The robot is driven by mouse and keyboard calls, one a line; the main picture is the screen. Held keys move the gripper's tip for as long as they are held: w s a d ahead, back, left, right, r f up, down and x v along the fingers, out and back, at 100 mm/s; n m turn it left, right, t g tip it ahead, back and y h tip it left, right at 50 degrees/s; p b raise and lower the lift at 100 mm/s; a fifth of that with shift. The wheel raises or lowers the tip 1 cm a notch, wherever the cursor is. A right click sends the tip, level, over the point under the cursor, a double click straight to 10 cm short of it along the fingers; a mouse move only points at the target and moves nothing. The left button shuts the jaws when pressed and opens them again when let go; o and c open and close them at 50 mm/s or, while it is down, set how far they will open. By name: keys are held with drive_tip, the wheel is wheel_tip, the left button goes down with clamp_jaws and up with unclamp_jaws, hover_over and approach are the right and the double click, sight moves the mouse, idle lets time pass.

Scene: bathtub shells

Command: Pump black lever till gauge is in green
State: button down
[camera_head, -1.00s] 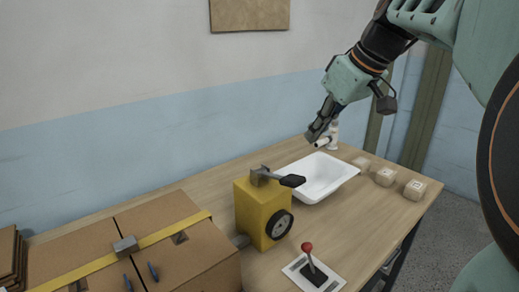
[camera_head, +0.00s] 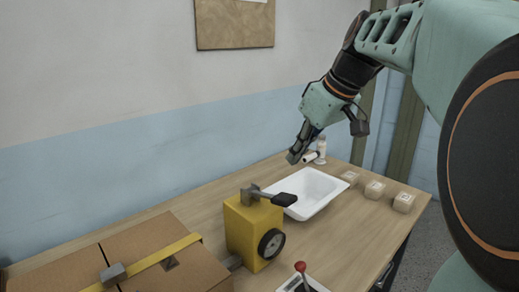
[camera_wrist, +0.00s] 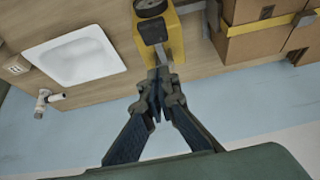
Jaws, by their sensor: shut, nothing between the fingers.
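The yellow pump box (camera_head: 241,232) stands on the wooden table, with a grey bracket and a black lever (camera_head: 285,199) sticking out to the right from its top. The round dark gauge (camera_head: 271,243) is on its front side; its needle and any green zone are too small to read. In the wrist view the lever (camera_wrist: 152,32) and gauge (camera_wrist: 150,7) show at the top, near the yellow box (camera_wrist: 173,42). My gripper (camera_head: 292,158) is shut and empty, pointing down above and behind the lever, apart from it. It also shows in the wrist view (camera_wrist: 158,76), fingertips together.
A white basin (camera_head: 312,193) lies just right of the pump, with a white pipe fitting (camera_head: 316,154) behind it. Several small tan blocks (camera_head: 375,190) sit at the right. Cardboard boxes (camera_head: 150,262) fill the left. A red-knobbed joystick (camera_head: 301,270) stands in front.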

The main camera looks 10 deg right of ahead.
hover_over(281, 196)
drive_tip(key=f, duration=0.5)
drive_tip(key=shift+s+d+f, duration=0.15)
drive_tip(key=shift+s+d, duration=0.15)
drive_tip(key=shift+s, duration=0.05)
drive_tip(key=f, duration=0.3)
drive_tip(key=shift+s+d+f, duration=0.1)
drive_tip(key=shift+s+d, duration=0.1)
drive_tip(key=shift+s, duration=0.05)
drive_tip(key=shift+s+d+f, duration=0.1)
drive_tip(key=shift+f, duration=0.35)
drive_tip(key=shift+f, duration=0.1)
